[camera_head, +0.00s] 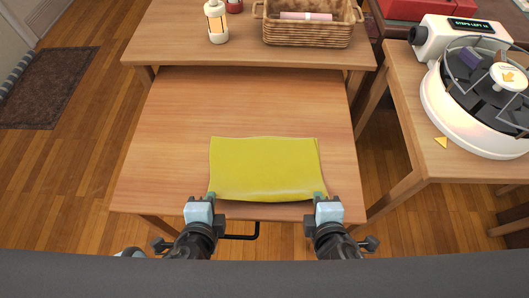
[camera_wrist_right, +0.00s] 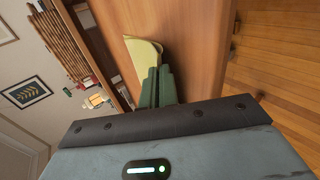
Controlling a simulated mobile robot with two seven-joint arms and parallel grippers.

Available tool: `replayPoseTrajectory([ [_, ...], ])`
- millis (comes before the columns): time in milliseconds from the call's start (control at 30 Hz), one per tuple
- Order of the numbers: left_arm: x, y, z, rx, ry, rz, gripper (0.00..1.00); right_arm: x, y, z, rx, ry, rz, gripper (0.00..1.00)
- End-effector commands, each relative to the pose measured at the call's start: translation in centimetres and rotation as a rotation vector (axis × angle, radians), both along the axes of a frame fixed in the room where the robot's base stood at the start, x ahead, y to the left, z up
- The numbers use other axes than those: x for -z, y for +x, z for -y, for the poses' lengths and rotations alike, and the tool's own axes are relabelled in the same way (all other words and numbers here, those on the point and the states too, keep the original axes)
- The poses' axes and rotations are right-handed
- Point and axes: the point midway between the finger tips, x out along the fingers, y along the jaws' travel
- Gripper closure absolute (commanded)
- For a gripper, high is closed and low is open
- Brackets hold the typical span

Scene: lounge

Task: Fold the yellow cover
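The yellow cover (camera_head: 265,168) lies on the wooden table, roughly rectangular, with a slightly wavy far edge and what looks like a second layer along its right side. My left gripper (camera_head: 211,195) is at its near left corner and appears shut on it. My right gripper (camera_head: 320,196) is at its near right corner. In the right wrist view, the green fingers (camera_wrist_right: 158,88) are close together against the cover (camera_wrist_right: 143,55), with its edge at the tips. The cloth between the left fingers is too small to see clearly.
The wooden table (camera_head: 170,110) is bare around the cover, mostly beyond it and to its left. A raised shelf behind holds a wicker basket (camera_head: 308,34) and a white bottle (camera_head: 216,22). A round white machine (camera_head: 455,123) stands on a side table at right.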

Motion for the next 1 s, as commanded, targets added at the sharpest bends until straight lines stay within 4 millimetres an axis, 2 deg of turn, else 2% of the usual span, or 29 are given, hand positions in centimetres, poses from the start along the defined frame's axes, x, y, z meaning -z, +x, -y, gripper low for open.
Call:
replayPoseTrajectory([
  [367, 0.22, -0.12, 0.03, 0.0, -0.001, 0.017, 1.0, 0.26, -0.18, 0.0, 0.0, 0.0, 0.015, 1.0],
  [700, 0.22, -0.12, 0.03, 0.0, -0.001, 0.016, 0.6, 0.25, -0.16, -0.01, 0.0, 0.0, 0.015, 0.6],
  [900, 0.21, -0.17, 0.04, 0.0, -0.001, 0.015, 0.6, 0.24, -0.2, -0.02, 0.0, 0.0, 0.014, 0.6],
  [1000, -0.42, -0.38, 0.08, 0.0, -0.003, 0.014, 0.6, -0.42, -0.36, -0.07, -0.001, 0.002, 0.015, 0.6],
])
